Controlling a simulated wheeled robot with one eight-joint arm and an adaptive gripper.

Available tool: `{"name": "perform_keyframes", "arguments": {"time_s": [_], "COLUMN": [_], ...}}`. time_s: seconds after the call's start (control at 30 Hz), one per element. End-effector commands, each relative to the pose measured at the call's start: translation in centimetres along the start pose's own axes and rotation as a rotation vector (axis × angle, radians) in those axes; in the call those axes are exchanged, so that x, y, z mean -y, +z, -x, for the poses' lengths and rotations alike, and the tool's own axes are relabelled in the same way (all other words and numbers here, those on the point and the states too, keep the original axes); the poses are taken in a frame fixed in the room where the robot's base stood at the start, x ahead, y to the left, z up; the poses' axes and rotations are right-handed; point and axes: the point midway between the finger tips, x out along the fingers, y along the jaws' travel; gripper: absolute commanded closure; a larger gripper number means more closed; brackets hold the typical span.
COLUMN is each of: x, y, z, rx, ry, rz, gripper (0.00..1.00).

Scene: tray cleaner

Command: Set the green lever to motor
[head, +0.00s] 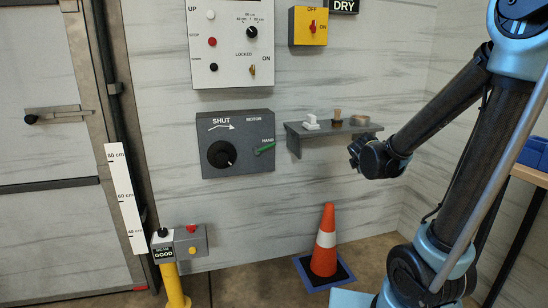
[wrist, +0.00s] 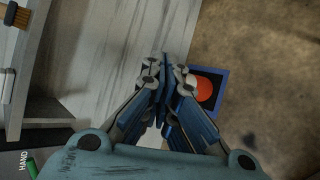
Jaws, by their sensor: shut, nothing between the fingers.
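The green lever (head: 265,149) sits on the right part of a dark grey control box (head: 236,182) on the wall. It points right, its tip just below the HAND label; the MOTOR label is higher up. In the wrist view a bit of the green lever (wrist: 32,168) shows at the lower left beside HAND. My gripper (wrist: 166,63) is shut and empty, apart from the lever. In the head view the dark end of my arm is right of the box, just below the right end of the shelf; the fingers are not clear there.
A grey wall shelf (head: 294,140) with small items juts out between the box and my arm. A black knob (head: 221,154) is left of the lever. An orange cone (head: 325,241) stands on the floor below. A white panel (head: 232,78) hangs above. The wall below the box is bare.

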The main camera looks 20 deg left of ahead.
Motion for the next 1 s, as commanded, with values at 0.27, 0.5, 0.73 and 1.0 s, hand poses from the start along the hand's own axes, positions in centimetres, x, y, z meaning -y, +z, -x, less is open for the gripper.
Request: {"name": "perform_keyframes", "arguments": {"time_s": [0.27, 0.5, 0.73, 1.0], "x": [-6.8, -10.9, -12.8, -13.1], "y": [-7.7, -15.9, -24.5, -30.8], "z": [-2.8, -3.6, -3.1, -2.1], "rx": [0.009, 0.065, 0.16, 0.257], "ry": [0.227, 0.431, 0.628, 0.77], "rz": [0.49, 0.905, 1.274, 1.525], "gripper": [1.0, 1.0, 1.0, 1.0]}}
